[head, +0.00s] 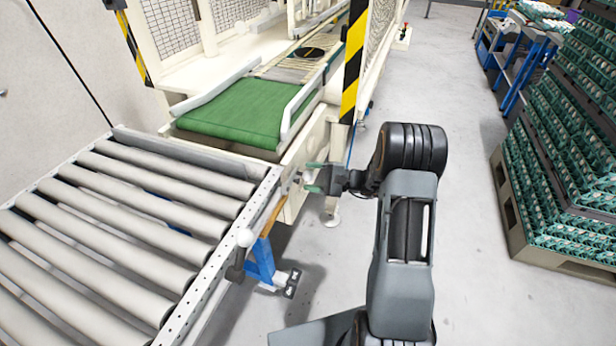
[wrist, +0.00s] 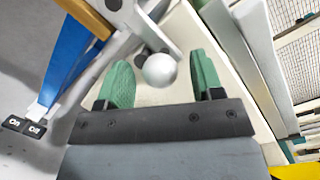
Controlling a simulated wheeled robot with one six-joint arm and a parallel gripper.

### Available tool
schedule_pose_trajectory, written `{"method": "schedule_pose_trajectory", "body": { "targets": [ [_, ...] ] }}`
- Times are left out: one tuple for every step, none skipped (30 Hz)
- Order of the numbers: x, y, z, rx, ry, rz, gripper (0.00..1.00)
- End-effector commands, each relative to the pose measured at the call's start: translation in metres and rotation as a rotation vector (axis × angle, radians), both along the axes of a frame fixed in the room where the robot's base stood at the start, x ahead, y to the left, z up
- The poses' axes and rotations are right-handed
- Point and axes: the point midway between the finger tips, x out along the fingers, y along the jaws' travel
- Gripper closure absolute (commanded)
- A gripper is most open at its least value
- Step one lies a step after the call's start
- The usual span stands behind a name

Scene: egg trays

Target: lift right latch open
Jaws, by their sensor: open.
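My gripper (head: 311,176) is open, its two green fingers pointing left at the corner where the roller conveyor (head: 180,318) meets the machine. In the wrist view, a white ball knob (wrist: 159,70) shows between the spread fingers, which stand apart on either side of it. I take it to be the right latch's knob; in the head view it is too small to make out clearly. A second white ball knob (head: 245,237) on a dark handle stands at the conveyor's near right side, clear of my gripper.
A green belt (head: 225,115) lies behind the rollers. A yellow-black striped post (head: 352,65) rises just behind my gripper. A blue leg (head: 262,262) and an On/Off pedal (head: 290,283) are below. Stacked egg trays (head: 570,140) stand on a pallet at right; floor between is clear.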

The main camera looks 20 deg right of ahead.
Motion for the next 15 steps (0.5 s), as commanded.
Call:
{"method": "schedule_pose_trajectory", "body": {
  "targets": [
    [0.0015,0.0045,-0.0002,0.0,0.0,0.003,0.39],
    [0.0024,0.0063,0.0,0.0,0.0,0.002,0.39],
    [0.0034,0.008,0.0001,-0.001,-0.001,0.001,0.39],
    [0.004,0.0091,0.0001,0.001,0.0,0.001,0.39],
    [0.0045,0.0101,0.0001,0.001,0.0,0.001,0.39],
    [0.005,0.011,0.0002,0.0,0.0,0.0,0.39],
    [0.0052,0.0116,0.0002,0.0,0.0,0.0,0.39],
    [0.0053,0.012,0.0003,0.0,0.0,0.0,0.39],
    [0.0054,0.0122,0.0003,0.0,0.0,0.0,0.39],
    [0.0055,0.0123,0.0003,0.0,0.0,0.0,0.39],
    [0.0055,0.0123,0.0003,0.0,0.0,0.0,0.39],
    [0.0055,0.0123,0.0003,0.0,0.0,0.0,0.39],
    [0.0055,0.0123,0.0003,0.0,0.0,0.0,0.39],
    [0.0054,0.0122,0.0003,-0.001,0.0,0.001,0.39],
    [0.0054,0.0122,0.0003,-0.001,0.0,0.001,0.39]
  ]
}}
